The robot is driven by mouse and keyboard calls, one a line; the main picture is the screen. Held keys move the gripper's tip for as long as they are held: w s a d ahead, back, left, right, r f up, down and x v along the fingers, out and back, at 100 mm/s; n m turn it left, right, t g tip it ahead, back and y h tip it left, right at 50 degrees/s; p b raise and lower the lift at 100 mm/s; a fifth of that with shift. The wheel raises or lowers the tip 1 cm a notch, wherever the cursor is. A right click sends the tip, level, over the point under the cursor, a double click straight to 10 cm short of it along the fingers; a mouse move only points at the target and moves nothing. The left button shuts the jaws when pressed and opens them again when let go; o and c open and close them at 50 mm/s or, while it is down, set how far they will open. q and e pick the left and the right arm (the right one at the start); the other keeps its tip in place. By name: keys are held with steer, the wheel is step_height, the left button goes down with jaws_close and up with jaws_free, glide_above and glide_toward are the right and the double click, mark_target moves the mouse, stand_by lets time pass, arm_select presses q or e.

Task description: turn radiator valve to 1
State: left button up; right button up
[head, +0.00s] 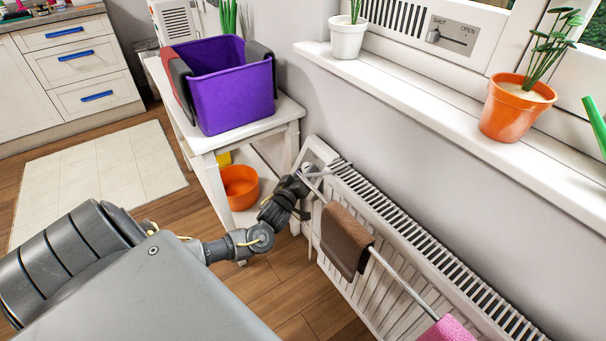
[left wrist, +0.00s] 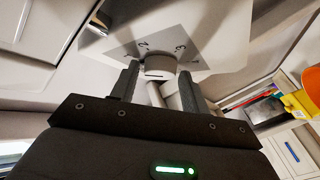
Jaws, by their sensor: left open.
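The white radiator (head: 400,232) stands against the wall under the sill. In the left wrist view, the pale round valve knob (left wrist: 160,66) sits against a white face (left wrist: 205,38) with printed digits; a 2 and a 3 are readable. My left gripper's fingers (left wrist: 160,84) are open, one on each side of the knob. I cannot tell whether they touch it, or which digit it points to. My right gripper is not in view.
A rail on the radiator's front carries a brown cloth (head: 346,240) and a pink cloth (head: 447,330). A white side table (head: 213,141) with a purple bin (head: 234,90) stands close to the arm. An orange bowl (head: 240,187) is below. Potted plants stand on the sill (head: 450,115).

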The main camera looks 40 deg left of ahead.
arm_select(q)
steer(key=c, duration=0.7)
steer(key=shift+f, duration=0.15)
steer(key=m, duration=0.1)
steer(key=m+t+h+b, duration=0.1)
steer(key=shift+a+f+m, duration=0.15)
steer(key=shift+a+m, duration=0.05)
steer(key=shift+m, duration=0.2)
steer(key=shift+m+t+h+b, duration=0.3)
steer(key=shift+m+t+h, duration=0.2)
steer(key=shift+m+h, duration=0.4)
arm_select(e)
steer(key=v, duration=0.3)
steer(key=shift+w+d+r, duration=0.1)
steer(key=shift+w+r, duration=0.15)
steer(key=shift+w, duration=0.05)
arm_select(q)
steer(key=o, duration=0.7)
steer(key=shift+s, duration=0.1)
